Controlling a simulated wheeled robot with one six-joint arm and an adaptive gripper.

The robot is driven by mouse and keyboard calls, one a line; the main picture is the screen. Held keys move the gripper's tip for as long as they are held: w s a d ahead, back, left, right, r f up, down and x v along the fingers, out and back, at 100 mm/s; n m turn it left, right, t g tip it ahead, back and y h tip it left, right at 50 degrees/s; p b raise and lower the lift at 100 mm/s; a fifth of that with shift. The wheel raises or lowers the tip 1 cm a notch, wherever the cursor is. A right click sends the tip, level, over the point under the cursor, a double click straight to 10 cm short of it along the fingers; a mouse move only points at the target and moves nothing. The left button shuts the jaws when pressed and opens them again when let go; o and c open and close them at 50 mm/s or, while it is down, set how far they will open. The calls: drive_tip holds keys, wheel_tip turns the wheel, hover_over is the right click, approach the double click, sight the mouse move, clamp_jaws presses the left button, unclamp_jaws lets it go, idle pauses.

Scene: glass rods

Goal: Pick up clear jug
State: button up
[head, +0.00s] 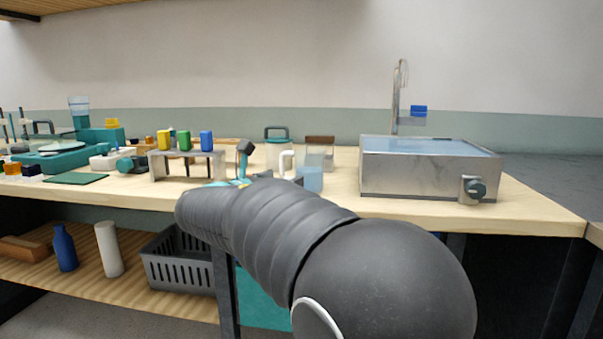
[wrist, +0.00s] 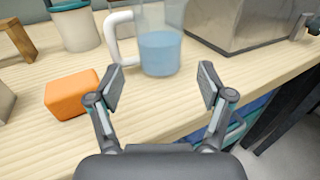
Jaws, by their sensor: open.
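The clear jug (head: 311,171) stands upright on the wooden bench, left of the steel water bath. It has blue-tinted liquid in its lower part and a white handle on its left side. In the wrist view the jug (wrist: 160,45) is at the top centre, its top cut off by the frame edge. My gripper (wrist: 162,85) is open and empty, with its fingers apart on the near side of the jug and the jug beyond the gap between them.
The steel water bath (head: 430,172) stands close right of the jug. An orange block (wrist: 72,94) lies left of my gripper. A white container with a teal lid (wrist: 76,27) stands behind it. A rack (head: 187,160) with coloured blocks stands further left. The bench's front edge is near.

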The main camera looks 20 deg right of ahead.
sight(302, 172)
drive_tip(key=x, duration=1)
drive_tip(key=shift+w+d, duration=0.1)
drive_tip(key=c, duration=1.1)
wheel_tip(302, 172, up, 10)
drive_tip(key=p, duration=0.2)
